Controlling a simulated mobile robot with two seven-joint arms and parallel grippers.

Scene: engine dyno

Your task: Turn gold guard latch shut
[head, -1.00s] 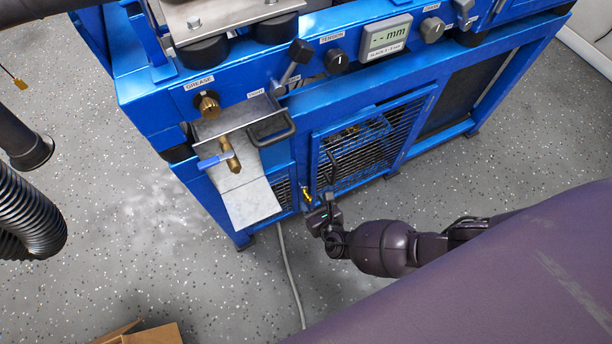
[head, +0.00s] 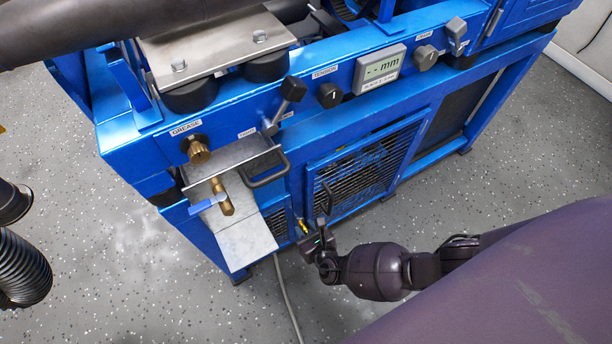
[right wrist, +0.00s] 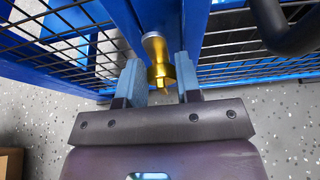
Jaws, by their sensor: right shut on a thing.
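The gold latch (right wrist: 160,68) sits at the lower corner of the blue guard frame, between the two blue-grey fingers of my right gripper (right wrist: 160,80). The gripper is shut on it. In the head view the latch (head: 303,226) is a small yellow spot just beyond my right gripper (head: 316,240), partly hidden by it. The blue mesh guard (head: 358,172) has a black handle (head: 325,198) beside the latch. I cannot tell whether the guard stands fully flush with its frame. My left gripper is not in view.
Left of the guard, a grey sloping tray (head: 245,240) juts from the blue machine, with a brass valve and blue lever (head: 210,203) above it. A grey cable (head: 284,290) runs along the floor. Black hoses (head: 22,270) stand at the far left. Speckled floor lies open in front.

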